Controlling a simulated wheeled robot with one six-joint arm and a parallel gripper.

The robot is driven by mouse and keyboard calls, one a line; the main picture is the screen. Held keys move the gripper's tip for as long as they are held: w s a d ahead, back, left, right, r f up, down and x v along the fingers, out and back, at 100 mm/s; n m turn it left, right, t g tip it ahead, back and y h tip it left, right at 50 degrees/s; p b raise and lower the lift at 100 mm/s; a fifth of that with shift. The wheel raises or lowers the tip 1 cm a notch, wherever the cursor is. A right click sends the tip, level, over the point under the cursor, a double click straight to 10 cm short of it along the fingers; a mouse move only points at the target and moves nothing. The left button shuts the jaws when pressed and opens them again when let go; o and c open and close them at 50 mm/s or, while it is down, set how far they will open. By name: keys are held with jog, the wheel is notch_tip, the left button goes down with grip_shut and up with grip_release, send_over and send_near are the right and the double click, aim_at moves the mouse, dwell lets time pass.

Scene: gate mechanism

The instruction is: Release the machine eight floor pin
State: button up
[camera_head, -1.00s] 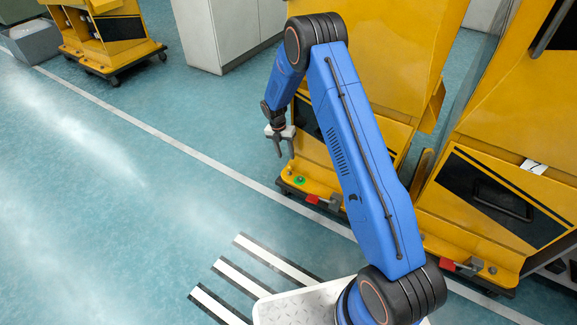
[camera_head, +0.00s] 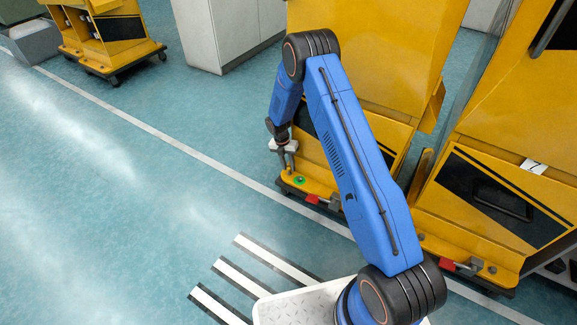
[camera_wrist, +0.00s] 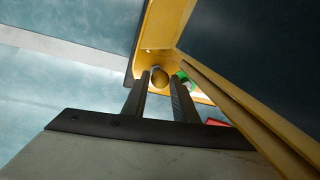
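A yellow machine (camera_head: 330,165) stands behind my arm, left of the machine marked 7; its own number is not visible. Its low yellow base (camera_head: 324,188) carries a green round part (camera_head: 299,180) and a red-ended lever (camera_head: 312,199). My gripper (camera_head: 289,168) is over the left end of this base. In the wrist view my gripper (camera_wrist: 161,84) is open, with its two fingers apart. A rounded, dull yellow knob (camera_wrist: 160,78), possibly the floor pin, shows between the fingertips. I cannot tell whether the fingers touch it. The green part (camera_wrist: 182,76) lies just right of it.
The machine marked 7 (camera_head: 534,167) stands to the right, with another red lever (camera_head: 446,264) on its base. A yellow panel edge (camera_wrist: 235,105) runs close along the right of my gripper in the wrist view. The blue floor (camera_head: 130,200) at left is clear.

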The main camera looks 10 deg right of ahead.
grip_shut()
jog(key=shift+r, duration=1.5)
jog(key=o, duration=0.5)
grip_release()
jog(key=shift+r, duration=0.15)
jog(key=a+r, duration=0.1)
jog(key=r, duration=0.4)
jog(key=w+a+r, duration=0.1)
jog(key=r, duration=0.5)
jog(key=w+r, duration=0.1)
jog(key=r, duration=0.5)
jog(key=shift+a, duration=0.4)
jog(key=shift+s+f, duration=0.1)
